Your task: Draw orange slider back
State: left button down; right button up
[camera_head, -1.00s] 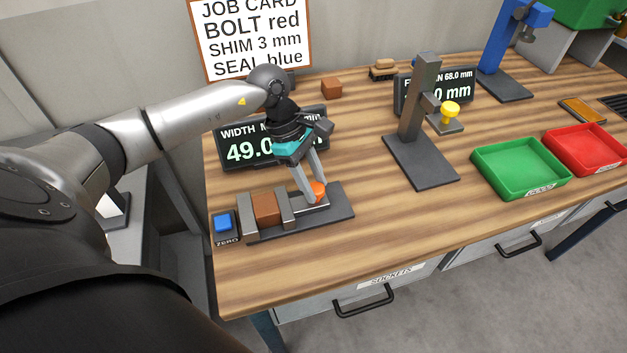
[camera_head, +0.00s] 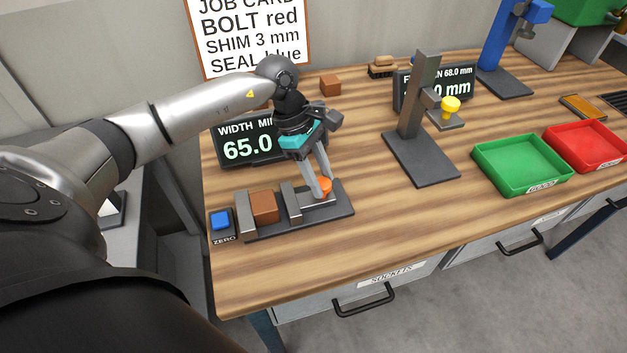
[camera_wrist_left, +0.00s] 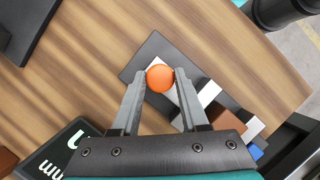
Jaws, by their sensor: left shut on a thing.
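The orange slider knob (camera_head: 325,184) sits at the right part of the dark width gauge base (camera_head: 342,208). My left gripper (camera_head: 322,190) is shut on the orange knob, which also shows between the fingertips in the left wrist view (camera_wrist_left: 160,77). A brown block (camera_head: 264,206) stands between the gauge's two grey jaws, with a gap between it and the right jaw (camera_head: 291,201). The width display (camera_head: 246,148) reads 65.0, its right part hidden by my gripper. My right gripper is not in view.
A blue ZERO button (camera_head: 220,220) is left of the gauge. A grey stand (camera_head: 413,110) with a yellow knob (camera_head: 450,105) stands to the right, beyond it a green tray (camera_head: 520,183) and a red tray (camera_head: 590,166). Bare wood lies in front of the gauge.

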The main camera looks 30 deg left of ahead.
pick_arm(q)
jog(key=shift+w+d+r, duration=0.1)
jog(key=shift+w, duration=0.05)
jog(key=shift+c, duration=2.1)
grip_release()
jog(key=shift+d, duration=0.1)
jog(key=v, duration=1.5)
